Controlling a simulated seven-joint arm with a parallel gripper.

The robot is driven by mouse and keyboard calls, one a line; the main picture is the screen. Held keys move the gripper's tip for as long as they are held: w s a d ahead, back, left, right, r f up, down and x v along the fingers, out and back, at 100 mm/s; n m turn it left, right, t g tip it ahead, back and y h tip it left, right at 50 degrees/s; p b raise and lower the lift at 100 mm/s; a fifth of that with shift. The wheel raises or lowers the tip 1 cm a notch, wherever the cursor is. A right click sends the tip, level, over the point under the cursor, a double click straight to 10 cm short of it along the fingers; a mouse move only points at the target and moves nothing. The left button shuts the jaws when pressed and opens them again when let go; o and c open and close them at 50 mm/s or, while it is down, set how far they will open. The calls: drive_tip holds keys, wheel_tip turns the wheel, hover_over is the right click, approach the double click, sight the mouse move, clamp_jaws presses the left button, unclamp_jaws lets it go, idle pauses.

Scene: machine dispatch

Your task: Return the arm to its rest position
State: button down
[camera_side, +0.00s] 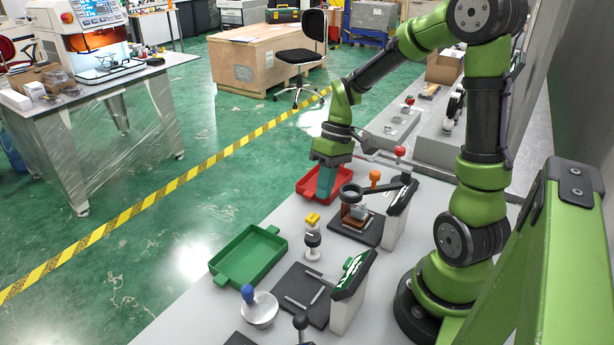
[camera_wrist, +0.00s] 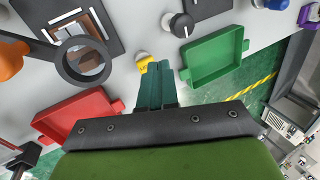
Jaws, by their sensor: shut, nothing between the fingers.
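My gripper (camera_side: 326,192) hangs from my green arm over the bench, its fingers pointing down. In the side view its teal fingers overlap the red tray (camera_side: 306,193); I cannot tell their exact height above it. In the wrist view the fingers of my gripper (camera_wrist: 156,68) are together, with nothing between them. The yellow-topped part (camera_wrist: 144,64) shows just beyond their tips, and the red tray (camera_wrist: 72,114) is to their left. My arm is bent at the elbow and reaches out over the bench.
The ring fixture (camera_side: 351,190) and orange knob (camera_side: 375,175) stand close right of my gripper. The green tray (camera_side: 226,276), yellow-topped part (camera_side: 312,219) and black-knobbed part (camera_side: 313,241) are nearer the camera. A red ball-topped lever (camera_side: 400,151) rises behind. Air above the trays looks clear.

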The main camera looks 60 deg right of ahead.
drive_tip(key=s+a+r+m+t+h, duration=0.1)
drive_tip(key=s+a+r+t, duration=0.2)
drive_tip(key=a+r, duration=0.2)
drive_tip(key=s+a+r+m+t+h, duration=0.1)
drive_tip(key=s+a+r+t, duration=0.2)
drive_tip(key=r, duration=0.5)
drive_tip(key=shift+a+m+t, duration=0.4)
drive_tip(key=shift+a+t, duration=0.1)
drive_tip(key=shift+a, duration=0.7)
